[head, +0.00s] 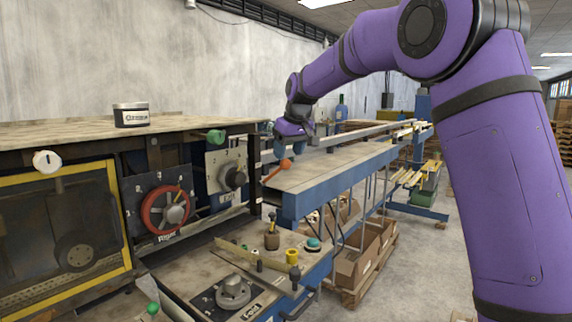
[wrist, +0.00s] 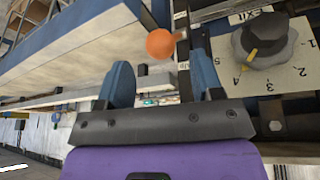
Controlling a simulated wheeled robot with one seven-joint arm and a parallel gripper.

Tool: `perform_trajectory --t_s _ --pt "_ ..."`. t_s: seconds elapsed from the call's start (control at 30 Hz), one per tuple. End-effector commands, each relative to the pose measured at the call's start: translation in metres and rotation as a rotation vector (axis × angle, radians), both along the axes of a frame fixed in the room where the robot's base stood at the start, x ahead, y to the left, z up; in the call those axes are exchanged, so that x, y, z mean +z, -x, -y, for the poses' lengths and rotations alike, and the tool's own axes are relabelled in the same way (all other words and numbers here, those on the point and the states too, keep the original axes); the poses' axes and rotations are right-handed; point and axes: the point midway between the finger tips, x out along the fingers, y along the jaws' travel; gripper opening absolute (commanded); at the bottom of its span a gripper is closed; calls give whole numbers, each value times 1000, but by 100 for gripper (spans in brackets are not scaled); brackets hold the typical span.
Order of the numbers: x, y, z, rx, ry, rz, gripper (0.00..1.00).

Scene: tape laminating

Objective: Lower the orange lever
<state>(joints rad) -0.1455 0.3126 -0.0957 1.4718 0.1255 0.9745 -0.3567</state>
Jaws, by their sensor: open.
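The orange lever has a round orange knob (head: 285,164) on a thin rod that slants up and to the right, beside the machine's right end. In the wrist view the orange knob (wrist: 160,43) lies between the lines of my two blue fingers, near and slightly beyond their tips. My gripper (head: 290,149) is open and empty, just above the knob in the head view. Its two fingers also show in the wrist view (wrist: 160,58), apart on either side of the knob. I cannot tell whether either finger touches it.
A dial panel with a grey knob (head: 233,177) stands left of the lever; this dial also shows at the wrist view's right (wrist: 264,42). A green knob (head: 216,136) and a red wheel (head: 165,209) are further left. A blue-sided conveyor table (head: 335,172) extends behind the lever.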

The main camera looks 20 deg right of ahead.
Motion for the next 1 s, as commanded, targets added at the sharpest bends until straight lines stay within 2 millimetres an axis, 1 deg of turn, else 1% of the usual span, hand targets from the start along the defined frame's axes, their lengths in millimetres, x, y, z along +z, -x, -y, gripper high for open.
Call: perform_trajectory --t_s 0.03,0.1,0.2,0.3,0.47,0.7,0.73,0.77,0.8,0.87,0.9,0.97,1.0 --pt "-9 -4 -1 0 0 -2 60" --pt "-19 -7 -2 -1 -1 -1 60" --pt "-31 -12 -3 -1 -1 -2 60" --pt "-39 -16 -4 -2 -1 0 60" --pt "-44 -18 -5 -2 -1 0 60" --pt "-45 -18 -5 -1 -1 1 60" --pt "-45 -18 -5 -1 -1 1 56" --pt "-45 -18 -5 -1 -1 1 49" --pt "-45 -18 -5 -1 -1 1 40" --pt "-45 -18 -5 -1 -1 1 26" --pt "-45 -18 -5 -1 -1 1 17" --pt "-45 -18 -5 -1 -1 1 3" --pt "-45 -18 -5 -1 -1 1 0"
